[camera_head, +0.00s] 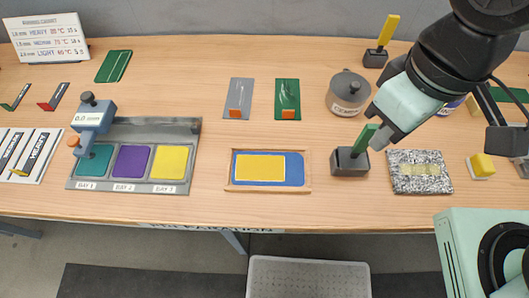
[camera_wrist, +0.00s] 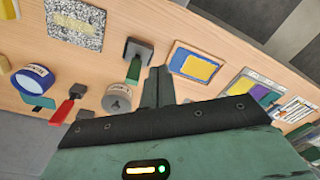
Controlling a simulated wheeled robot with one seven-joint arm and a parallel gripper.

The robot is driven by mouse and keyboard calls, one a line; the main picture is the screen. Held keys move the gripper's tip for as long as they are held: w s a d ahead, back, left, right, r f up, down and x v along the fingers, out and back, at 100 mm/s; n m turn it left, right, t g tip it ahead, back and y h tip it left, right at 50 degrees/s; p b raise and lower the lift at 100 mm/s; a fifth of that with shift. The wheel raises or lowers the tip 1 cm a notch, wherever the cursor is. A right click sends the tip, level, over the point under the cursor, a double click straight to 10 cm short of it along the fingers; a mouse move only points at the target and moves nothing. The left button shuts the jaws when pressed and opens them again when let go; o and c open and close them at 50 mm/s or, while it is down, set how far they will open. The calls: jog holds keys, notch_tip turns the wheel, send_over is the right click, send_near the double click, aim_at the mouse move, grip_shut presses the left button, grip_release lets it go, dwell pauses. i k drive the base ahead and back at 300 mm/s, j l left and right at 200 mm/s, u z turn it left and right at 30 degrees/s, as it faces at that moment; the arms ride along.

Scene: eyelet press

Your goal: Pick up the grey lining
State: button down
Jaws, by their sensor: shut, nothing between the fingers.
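The grey lining (camera_head: 239,94) is a flat grey rectangle with an orange tab at its lower edge. It lies on the table left of centre in the head view, beside a similar green piece (camera_head: 287,93) with an orange tab. I cannot make out the lining in the wrist view. My gripper (camera_wrist: 159,72) is shut and empty in the wrist view.
A cement pot (camera_head: 346,95) stands right of the green piece. A grey holder with a green handle (camera_head: 349,163) is in front of it. A wooden tray (camera_head: 228,176) holds blue and yellow sheets. A three-bay station (camera_head: 128,187) is at left. Bare wood surrounds the lining.

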aim_at(240, 94)
jog(key=l+u, duration=0.15)
jog(key=u, duration=0.3)
jog(key=i+l+u, duration=0.1)
jog(key=l+u, duration=0.15)
jog(key=u, duration=0.15)
jog(key=l+u, duration=0.2)
jog(key=u, duration=0.25)
